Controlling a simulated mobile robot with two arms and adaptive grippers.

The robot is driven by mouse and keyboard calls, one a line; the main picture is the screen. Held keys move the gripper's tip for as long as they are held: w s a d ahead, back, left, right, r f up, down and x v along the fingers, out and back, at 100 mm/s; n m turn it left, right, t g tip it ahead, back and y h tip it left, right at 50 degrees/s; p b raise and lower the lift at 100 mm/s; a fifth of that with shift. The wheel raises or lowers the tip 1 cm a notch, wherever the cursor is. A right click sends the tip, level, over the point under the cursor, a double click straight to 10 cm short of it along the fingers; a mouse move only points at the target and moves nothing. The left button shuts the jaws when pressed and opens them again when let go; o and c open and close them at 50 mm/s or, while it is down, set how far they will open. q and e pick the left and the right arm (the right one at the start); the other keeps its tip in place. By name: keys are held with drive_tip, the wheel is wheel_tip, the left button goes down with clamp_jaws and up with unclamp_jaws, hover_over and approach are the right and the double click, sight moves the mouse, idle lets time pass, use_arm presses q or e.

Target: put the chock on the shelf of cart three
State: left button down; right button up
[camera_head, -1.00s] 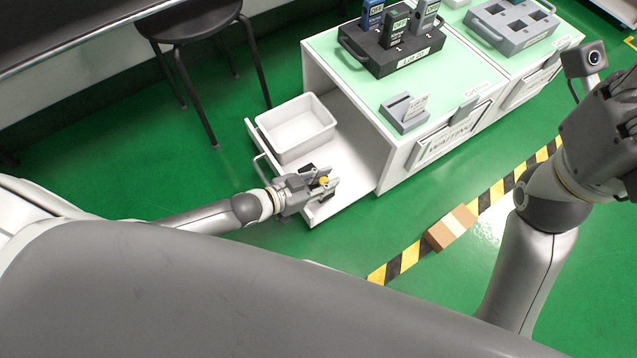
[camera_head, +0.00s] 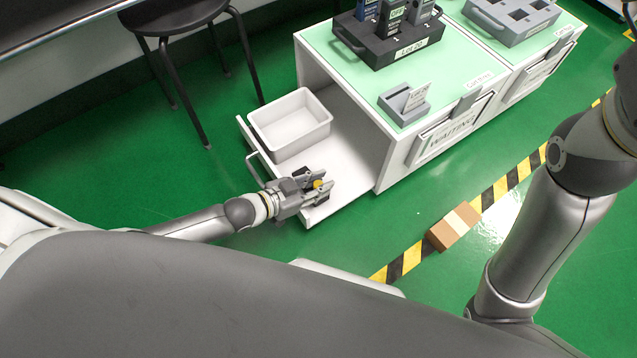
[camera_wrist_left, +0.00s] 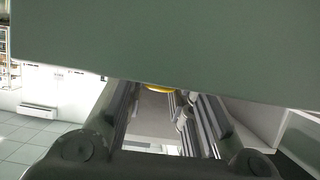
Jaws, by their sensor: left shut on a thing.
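My left gripper (camera_head: 318,188) is shut on a small yellow piece (camera_head: 319,184), most likely the chock. Its fingers hide most of it, so its shape cannot be told. The gripper is over the front part of a white pulled-out shelf (camera_head: 342,168) of the near cart (camera_head: 362,115). Whether the piece touches the shelf cannot be told. In the left wrist view a sliver of yellow (camera_wrist_left: 160,88) shows between the fingers, under a large grey-green surface that fills the top. My right arm comes in at the right edge; its gripper is out of view.
A white bin (camera_head: 290,125) stands on the shelf's back left part. The cart's green top holds a black block (camera_head: 375,50) with several handheld testers and a grey card holder (camera_head: 403,105). A brown box (camera_head: 454,228) lies on the striped floor tape. A black stool (camera_head: 172,18) stands left.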

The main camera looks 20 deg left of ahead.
use_arm(q)
drive_tip(key=c, duration=1.3)
unclamp_jaws()
drive_tip(key=shift+f, duration=0.1)
drive_tip(key=shift+o, duration=0.2)
